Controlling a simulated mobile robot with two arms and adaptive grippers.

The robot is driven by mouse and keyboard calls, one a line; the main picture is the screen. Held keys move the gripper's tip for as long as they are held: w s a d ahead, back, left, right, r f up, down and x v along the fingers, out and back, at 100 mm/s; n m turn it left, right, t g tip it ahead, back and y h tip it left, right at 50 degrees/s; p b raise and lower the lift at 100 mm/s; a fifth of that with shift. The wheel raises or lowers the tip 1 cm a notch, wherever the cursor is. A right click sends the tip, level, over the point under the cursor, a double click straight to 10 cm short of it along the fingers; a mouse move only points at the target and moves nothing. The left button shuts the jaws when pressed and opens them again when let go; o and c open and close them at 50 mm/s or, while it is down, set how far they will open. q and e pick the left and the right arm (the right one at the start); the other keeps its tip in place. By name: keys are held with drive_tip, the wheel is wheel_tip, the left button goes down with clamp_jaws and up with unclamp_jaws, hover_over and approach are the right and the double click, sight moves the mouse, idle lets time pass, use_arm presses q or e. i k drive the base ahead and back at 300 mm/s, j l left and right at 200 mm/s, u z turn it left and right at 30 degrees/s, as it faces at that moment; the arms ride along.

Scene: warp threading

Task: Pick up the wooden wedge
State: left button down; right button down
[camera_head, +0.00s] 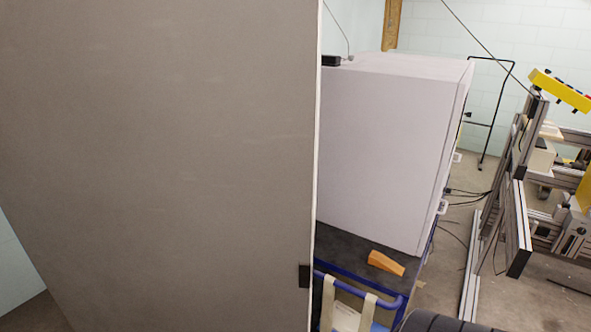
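The wooden wedge (386,263) is a small orange-brown block. It lies on the dark top (345,249) of a blue-framed cart, near the cart's front right edge. It sits just in front of a large white cabinet (385,150). Nothing covers the wedge in the head view. Neither my left nor my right gripper shows in this view.
A large grey-brown panel (160,150) fills the left half and hides what is behind it. The cart's blue rail (385,300) carries pale straps. A dark ribbed object (442,323) cuts the bottom edge. Aluminium frames (515,225) stand at right; floor shows between.

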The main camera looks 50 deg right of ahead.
sight(376, 259)
drive_tip(key=z, duration=2.35)
drive_tip(key=u, duration=0.2)
drive_tip(key=i+l+u, duration=0.15)
drive_tip(key=u, duration=0.15)
drive_tip(key=i+l+u, duration=0.1)
drive_tip(key=l+u, duration=0.5)
drive_tip(key=i+l, duration=0.05)
drive_tip(key=l, duration=0.1)
